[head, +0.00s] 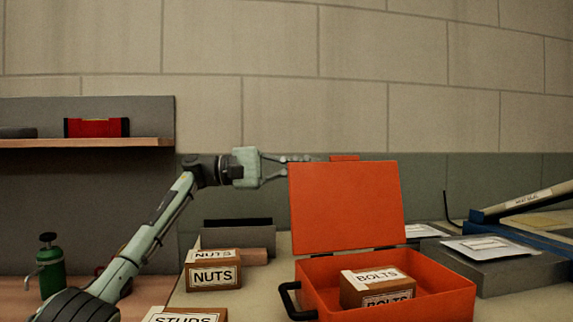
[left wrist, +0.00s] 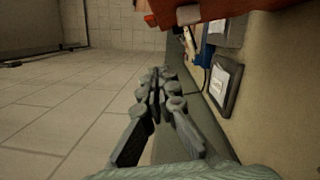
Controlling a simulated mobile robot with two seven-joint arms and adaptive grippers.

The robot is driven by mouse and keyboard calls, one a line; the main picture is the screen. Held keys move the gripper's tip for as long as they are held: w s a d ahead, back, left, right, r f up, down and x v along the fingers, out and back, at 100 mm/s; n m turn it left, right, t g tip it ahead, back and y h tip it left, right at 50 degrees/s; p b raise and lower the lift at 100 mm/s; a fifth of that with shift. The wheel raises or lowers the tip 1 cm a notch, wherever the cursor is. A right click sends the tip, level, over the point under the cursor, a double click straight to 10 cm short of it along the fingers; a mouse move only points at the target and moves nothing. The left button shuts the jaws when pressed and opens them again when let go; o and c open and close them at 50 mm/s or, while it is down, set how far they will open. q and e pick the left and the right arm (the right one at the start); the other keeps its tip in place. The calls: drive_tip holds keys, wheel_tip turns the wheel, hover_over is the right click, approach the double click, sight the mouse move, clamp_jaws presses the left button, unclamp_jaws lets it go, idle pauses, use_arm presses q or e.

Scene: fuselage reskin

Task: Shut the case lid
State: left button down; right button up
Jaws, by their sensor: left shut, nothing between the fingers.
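The orange case (head: 440,285) stands on the bench with its lid (head: 346,207) raised, close to upright. A box labelled BOLTS (head: 375,290) sits inside it. A black handle (head: 292,302) is on the case's left side. My left gripper (head: 308,158) is shut and empty at the lid's upper left edge; its fingertips pass partly behind the lid's top. In the left wrist view the shut fingers (left wrist: 162,78) show with nothing between them, and an orange edge of the lid (left wrist: 230,10) is above them. Whether they touch the lid I cannot tell. My right gripper is not in view.
Boxes labelled NUTS (head: 212,275) and STUDS (head: 185,316) stand left of the case. A green bottle (head: 51,270) is at far left. A grey block with papers (head: 490,262) and a blue tool (head: 500,218) lie to the right. A shelf (head: 85,144) is upper left.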

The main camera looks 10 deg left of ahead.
sight(322, 164)
use_arm(q)
drive_tip(key=s+d, duration=0.1)
drive_tip(key=d, duration=0.1)
drive_tip(key=s+d+r, duration=0.1)
drive_tip(key=s+d, duration=0.1)
drive_tip(key=shift+r, duration=0.15)
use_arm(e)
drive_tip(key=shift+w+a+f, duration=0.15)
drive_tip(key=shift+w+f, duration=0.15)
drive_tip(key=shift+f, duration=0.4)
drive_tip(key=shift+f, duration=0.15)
use_arm(q)
drive_tip(key=shift+s, duration=0.15)
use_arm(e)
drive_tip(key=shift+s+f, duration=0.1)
